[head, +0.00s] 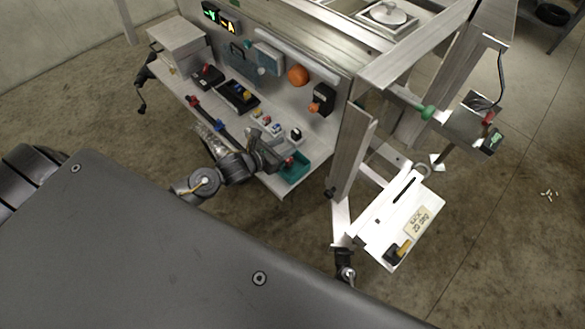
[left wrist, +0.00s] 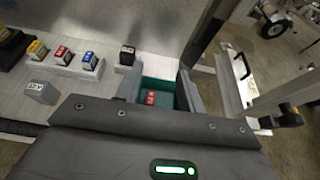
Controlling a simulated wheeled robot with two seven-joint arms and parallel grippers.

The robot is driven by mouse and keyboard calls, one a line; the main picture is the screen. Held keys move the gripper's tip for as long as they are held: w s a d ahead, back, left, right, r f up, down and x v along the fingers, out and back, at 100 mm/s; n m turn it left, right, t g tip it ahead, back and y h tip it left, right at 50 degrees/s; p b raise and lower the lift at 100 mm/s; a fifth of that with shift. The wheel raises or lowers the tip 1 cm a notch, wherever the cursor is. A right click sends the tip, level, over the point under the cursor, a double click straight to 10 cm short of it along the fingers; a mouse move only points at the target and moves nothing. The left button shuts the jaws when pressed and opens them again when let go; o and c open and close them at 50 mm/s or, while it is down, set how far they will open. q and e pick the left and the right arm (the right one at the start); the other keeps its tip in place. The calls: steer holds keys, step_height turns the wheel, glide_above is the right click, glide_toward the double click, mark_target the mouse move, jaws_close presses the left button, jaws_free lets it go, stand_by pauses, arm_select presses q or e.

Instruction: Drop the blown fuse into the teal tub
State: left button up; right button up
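The teal tub (head: 296,173) stands at the near right corner of the workbench. In the left wrist view the tub (left wrist: 158,86) lies just beyond my left gripper. A small red fuse (left wrist: 151,98) with pale marks shows between the fingers, against the tub's inside; I cannot tell if it rests on the floor or is just above it. In the head view a red spot (head: 289,160) shows at the tub's far left side. My left gripper (left wrist: 157,88) is open, its dark fingers wide apart and clear of the fuse. My right gripper is out of view.
Left of the tub are coloured fuse blocks, yellow (left wrist: 37,49), red (left wrist: 61,54) and blue (left wrist: 90,61), plus a black block (left wrist: 127,56) and a grey block (left wrist: 41,92). A black tray (head: 238,96) lies farther back. A trailer upright (head: 352,150) stands right of the tub.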

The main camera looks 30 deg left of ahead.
arm_select(q)
steer(key=b+v, duration=0.2)
steer(key=v, duration=0.9)
steer(key=shift+w, duration=0.1)
stand_by(0.4)
